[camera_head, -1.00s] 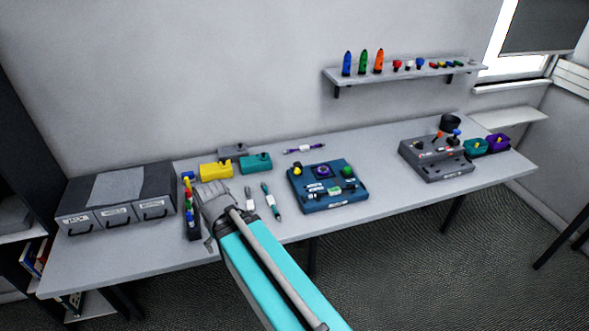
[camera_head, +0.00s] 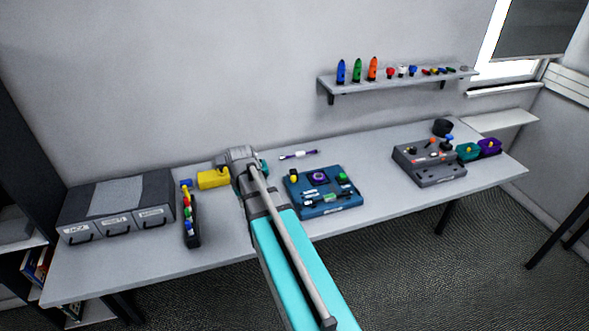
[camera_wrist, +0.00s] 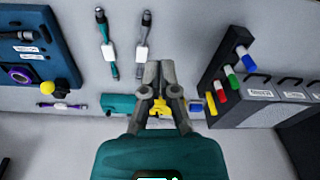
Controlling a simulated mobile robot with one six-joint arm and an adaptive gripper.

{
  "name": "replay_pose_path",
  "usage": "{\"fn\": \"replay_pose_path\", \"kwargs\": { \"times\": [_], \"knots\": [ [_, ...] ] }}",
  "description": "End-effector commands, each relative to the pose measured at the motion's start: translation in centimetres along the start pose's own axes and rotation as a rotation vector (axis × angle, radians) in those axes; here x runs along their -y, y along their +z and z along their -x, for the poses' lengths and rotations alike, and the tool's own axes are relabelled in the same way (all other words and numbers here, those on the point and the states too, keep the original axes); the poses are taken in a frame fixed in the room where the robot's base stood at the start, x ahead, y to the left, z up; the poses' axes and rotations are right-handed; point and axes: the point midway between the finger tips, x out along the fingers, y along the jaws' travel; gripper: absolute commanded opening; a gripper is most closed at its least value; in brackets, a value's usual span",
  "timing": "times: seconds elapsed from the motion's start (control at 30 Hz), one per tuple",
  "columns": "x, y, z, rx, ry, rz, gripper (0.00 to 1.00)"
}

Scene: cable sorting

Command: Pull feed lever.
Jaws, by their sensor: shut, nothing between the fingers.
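No part is legibly labelled as the feed lever, so I cannot tell which it is. A grey control box (camera_head: 428,165) stands on the right of the table, with small orange-red and blue knobs on top. A blue panel (camera_head: 322,208) lies mid-table, carrying a yellow knob (camera_head: 293,175), a purple-ringed part and a green part. The yellow knob also shows in the wrist view (camera_wrist: 47,87). My gripper (camera_wrist: 160,66) is shut and empty, above the table to the left of the blue panel. In the head view my arm hides its fingertips.
A yellow block (camera_head: 213,179) and a teal block (camera_wrist: 118,103) stand near my gripper. Two cables (camera_wrist: 105,42) (camera_wrist: 143,45) lie close by. A grey drawer unit (camera_head: 118,207) and a strip of coloured parts (camera_head: 191,220) are at left. A wall shelf (camera_head: 400,81) holds coloured items.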

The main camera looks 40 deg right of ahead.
Motion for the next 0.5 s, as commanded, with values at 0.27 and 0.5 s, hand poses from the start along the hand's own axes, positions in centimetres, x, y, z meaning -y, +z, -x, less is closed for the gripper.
{"fn": "replay_pose_path", "kwargs": {
  "times": [0.27, 0.5],
  "knots": [
    [-7.3, -4.9, 2.1, -0.046, 0.000, -0.059, 0.00],
    [-14.1, -8.0, 3.7, -0.086, 0.004, -0.106, 0.00]
  ]
}}
